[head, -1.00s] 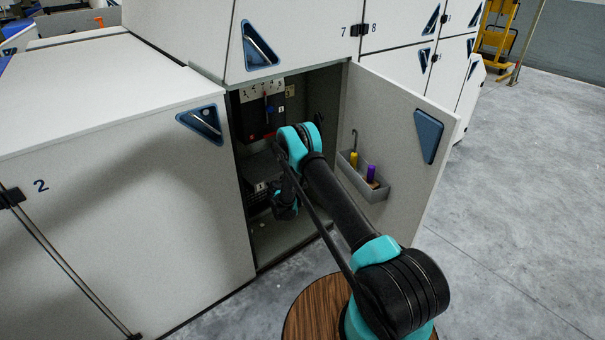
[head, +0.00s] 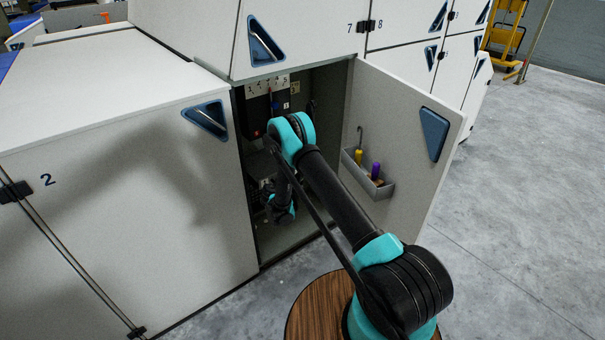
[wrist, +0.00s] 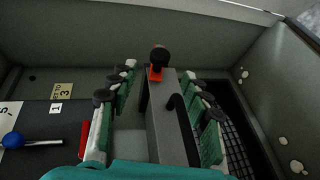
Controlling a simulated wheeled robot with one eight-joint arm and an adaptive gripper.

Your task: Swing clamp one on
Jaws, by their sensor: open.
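The open cabinet bay (head: 290,240) holds my gripper (head: 281,212), small and dark at the end of my bent arm. In the wrist view my gripper (wrist: 160,70) has its two green-padded fingers spread apart. Between them, apart from both pads as far as I can tell, lies a dark grey bar (wrist: 165,125) with an orange piece (wrist: 156,73) and black knob (wrist: 160,55) at its far end. A black hook-shaped part (wrist: 177,103) lies beside it. This may be the clamp; no number shows on it. The tag 1 (wrist: 57,107) is on the left panel.
A lever with a blue knob (wrist: 13,140) and a red bar (wrist: 83,138) are left of the fingers. A black mesh (wrist: 232,130) is on the right, near the bay wall. The open door (head: 405,130) carries a tool bin (head: 367,178) close to my arm.

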